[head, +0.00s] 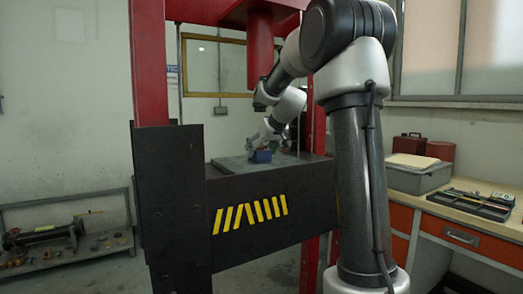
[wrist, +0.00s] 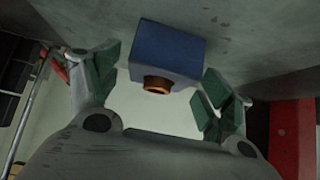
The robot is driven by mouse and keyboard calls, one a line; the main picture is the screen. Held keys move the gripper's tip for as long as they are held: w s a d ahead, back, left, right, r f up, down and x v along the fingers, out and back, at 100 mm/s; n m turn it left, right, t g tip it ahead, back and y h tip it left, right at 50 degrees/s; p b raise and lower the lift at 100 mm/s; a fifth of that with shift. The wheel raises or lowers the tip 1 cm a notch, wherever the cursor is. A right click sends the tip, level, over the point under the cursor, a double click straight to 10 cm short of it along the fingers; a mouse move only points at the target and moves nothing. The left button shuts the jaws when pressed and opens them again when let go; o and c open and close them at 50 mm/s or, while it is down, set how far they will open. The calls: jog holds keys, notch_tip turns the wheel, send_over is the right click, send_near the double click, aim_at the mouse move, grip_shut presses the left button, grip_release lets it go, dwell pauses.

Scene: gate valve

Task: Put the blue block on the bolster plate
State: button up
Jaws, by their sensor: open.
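The blue block (wrist: 168,50) has a round copper-coloured part on its near face. In the wrist view it lies between the two green finger pads of my gripper (wrist: 159,84), with gaps on both sides. In the head view the blue block (head: 263,156) appears to rest on the dark grey bolster plate (head: 228,165) of the red press. My gripper (head: 256,149) is low over the plate beside the block, open and not closed on it. The grey plate surface (wrist: 240,25) also shows behind the block in the wrist view. The block's underside is hidden.
Red press columns (head: 151,65) and a red ram (head: 260,42) stand around and above the plate. A black front panel with yellow stripes (head: 250,214) is below it. A workbench (head: 465,205) with cases and tools is at right, a low rack (head: 65,235) at left.

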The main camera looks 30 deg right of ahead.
jog(key=v, duration=1.2)
jog(key=s+a+f+g, duration=0.1)
jog(key=s+a+f, duration=0.2)
jog(key=s, duration=0.7)
jog(key=s+a+f+g, duration=0.2)
jog(key=s+a+f, duration=0.2)
jog(key=s+f, duration=0.4)
jog(key=s+a+f+g, duration=0.1)
jog(key=s+a+f, duration=0.2)
jog(key=s, duration=1)
notch_tip(320, 180, down, 3)
jog(key=shift+s+f+g, duration=0.25)
jog(key=shift+s+g, duration=0.05)
jog(key=shift+g, duration=0.1)
jog(key=shift+a, duration=0.15)
jog(key=shift+c, duration=0.4)
